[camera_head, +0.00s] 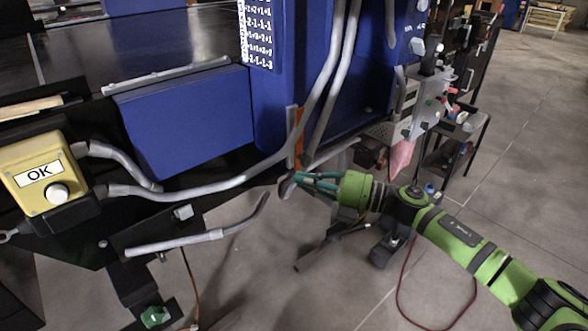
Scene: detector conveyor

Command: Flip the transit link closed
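No part is marked as the transit link, and I cannot tell for sure which one it is. A narrow upright orange-and-grey bar (298,140) stands against the blue detector housing (275,110), just above my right gripper. My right gripper (288,184), with teal fingers on a green body, reaches in from the right below this bar. Its fingertips are close to a dark rounded part at the end of a grey pipe. Whether they touch it or grip it is unclear. My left gripper is not in view.
A yellow box with an OK label (38,172) is at the left. Grey curved pipes (215,190) run in front of the blue side panel (185,120). A dark conveyor bed (150,45) is behind. A small black cart (465,145) stands at right; open concrete floor (540,150) lies beyond.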

